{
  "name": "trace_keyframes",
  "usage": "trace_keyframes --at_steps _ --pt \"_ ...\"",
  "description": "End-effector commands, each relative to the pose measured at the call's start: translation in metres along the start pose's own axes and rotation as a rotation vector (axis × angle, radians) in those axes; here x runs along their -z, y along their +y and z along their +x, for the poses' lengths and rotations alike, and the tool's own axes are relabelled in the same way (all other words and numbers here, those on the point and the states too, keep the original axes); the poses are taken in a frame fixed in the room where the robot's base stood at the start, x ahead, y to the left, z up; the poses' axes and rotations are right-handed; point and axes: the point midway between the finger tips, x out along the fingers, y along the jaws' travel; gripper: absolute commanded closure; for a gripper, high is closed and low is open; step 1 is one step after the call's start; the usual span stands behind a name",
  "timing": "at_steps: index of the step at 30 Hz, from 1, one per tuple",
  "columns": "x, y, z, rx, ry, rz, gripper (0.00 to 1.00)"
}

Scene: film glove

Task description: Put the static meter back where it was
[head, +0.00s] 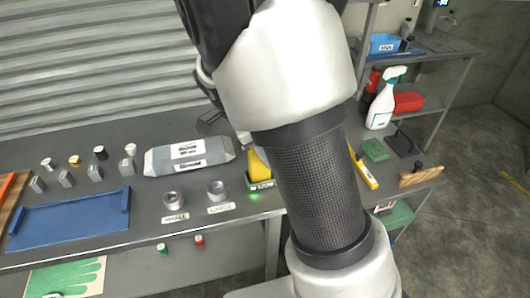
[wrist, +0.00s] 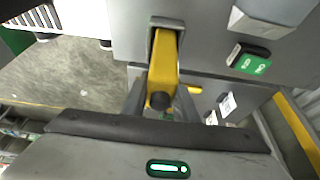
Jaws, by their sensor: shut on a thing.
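A yellow handheld body, apparently the static meter (wrist: 164,62), lies between the two fingers of my gripper (wrist: 161,103) in the wrist view. My gripper is shut on it. Its near end carries a dark round tip. Its far end meets a dark grey frame on the grey surface; I cannot tell whether it sits inside that frame. In the head view a yellow patch (head: 258,163) shows just left of my arm, which hides the rest and my gripper.
A small dark block with a green face (wrist: 250,62) lies close by. On the bench are a film-like packet (head: 190,155), a blue tray (head: 70,220) and two metal rings (head: 217,190). A spray bottle (head: 384,102) and a green block (head: 374,150) stand right of my arm.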

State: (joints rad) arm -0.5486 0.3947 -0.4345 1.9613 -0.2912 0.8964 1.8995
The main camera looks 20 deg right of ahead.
Motion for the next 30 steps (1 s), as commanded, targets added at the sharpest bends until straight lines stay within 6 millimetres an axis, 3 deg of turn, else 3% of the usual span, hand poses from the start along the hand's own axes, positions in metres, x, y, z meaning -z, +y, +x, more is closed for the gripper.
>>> trace_keyframes --at_steps 5,6,9,20,25,30 --pt "-0.002 0.000 0.004 0.000 0.000 0.000 1.00" --pt "-0.001 0.000 0.004 0.000 0.000 0.000 0.70" --pt "-0.001 0.000 0.003 0.000 0.000 0.000 0.54" --pt "-0.002 0.000 0.000 0.002 -0.001 0.000 0.52" --pt "-0.001 -0.001 -0.024 0.004 -0.002 -0.001 0.52" --pt "-0.001 -0.001 -0.065 0.006 -0.003 0.000 0.52"
